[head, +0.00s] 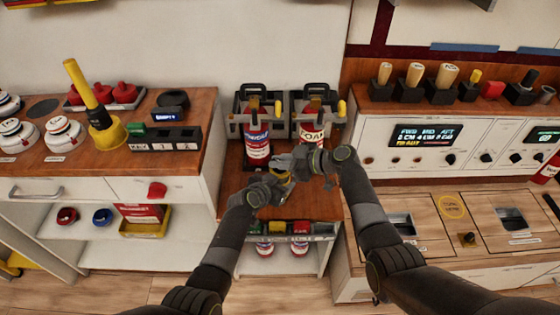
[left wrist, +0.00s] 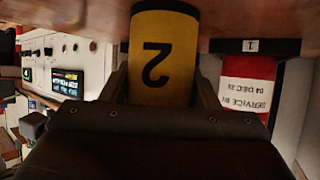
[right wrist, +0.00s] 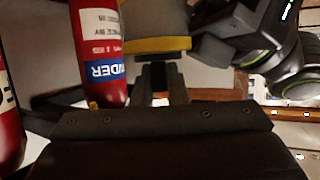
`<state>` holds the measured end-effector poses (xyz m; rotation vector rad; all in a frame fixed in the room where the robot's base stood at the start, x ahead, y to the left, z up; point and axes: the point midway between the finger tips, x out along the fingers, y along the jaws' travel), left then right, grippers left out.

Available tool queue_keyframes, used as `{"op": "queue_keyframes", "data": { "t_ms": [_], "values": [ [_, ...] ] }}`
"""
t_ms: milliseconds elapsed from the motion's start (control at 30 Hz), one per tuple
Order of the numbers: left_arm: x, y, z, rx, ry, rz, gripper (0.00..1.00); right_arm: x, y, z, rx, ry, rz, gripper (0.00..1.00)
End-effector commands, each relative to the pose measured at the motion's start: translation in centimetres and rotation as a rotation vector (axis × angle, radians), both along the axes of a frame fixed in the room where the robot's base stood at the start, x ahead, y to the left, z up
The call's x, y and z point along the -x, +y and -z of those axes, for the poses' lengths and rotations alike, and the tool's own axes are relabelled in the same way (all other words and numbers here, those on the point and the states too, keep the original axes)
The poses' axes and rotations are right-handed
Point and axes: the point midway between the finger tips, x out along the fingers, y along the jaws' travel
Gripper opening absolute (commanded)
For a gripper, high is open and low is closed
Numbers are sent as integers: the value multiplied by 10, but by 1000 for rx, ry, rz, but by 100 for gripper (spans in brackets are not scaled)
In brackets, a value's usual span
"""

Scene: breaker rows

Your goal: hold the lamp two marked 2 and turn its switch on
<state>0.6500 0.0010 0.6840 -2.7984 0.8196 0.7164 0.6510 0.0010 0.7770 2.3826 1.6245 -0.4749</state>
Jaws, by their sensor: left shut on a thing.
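Lamp two is a yellow cylinder (left wrist: 165,62) with a black upside-down 2, between the fingers of my left gripper (left wrist: 162,95) in the left wrist view. In the head view the lamp (head: 286,178) is mostly hidden by both grippers, in front of the extinguishers. My left gripper (head: 280,181) is shut on it. My right gripper (head: 308,166) is just right of it. In the right wrist view the right gripper's fingers (right wrist: 164,82) are close together, just below the lamp's yellow and dark band (right wrist: 158,45). The switch cannot be made out.
Two red extinguishers, POWDER (head: 258,147) and FOAM (head: 311,125), stand in grey holders behind the grippers. A low shelf with a labelled rack (head: 322,231) is below. A left counter (head: 196,105) and a right control panel (head: 480,140) flank them.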

Motion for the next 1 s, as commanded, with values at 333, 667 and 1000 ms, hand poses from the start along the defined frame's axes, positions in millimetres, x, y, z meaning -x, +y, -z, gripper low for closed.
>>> {"op": "queue_keyframes", "data": {
  "t_ms": [333, 667, 1000],
  "values": [
    [-1, 0, -2, 2, -4, -1, 11, 0, 0, 0, 1, 0, 12, 0],
    [-1, -1, -2, 0, -5, 0, 11, 1, 1, 1, 2, 1, 166, 0],
    [-1, -1, -2, 0, -5, 1, 11, 1, 1, 1, 3, 2, 394, 0]
  ]
}}
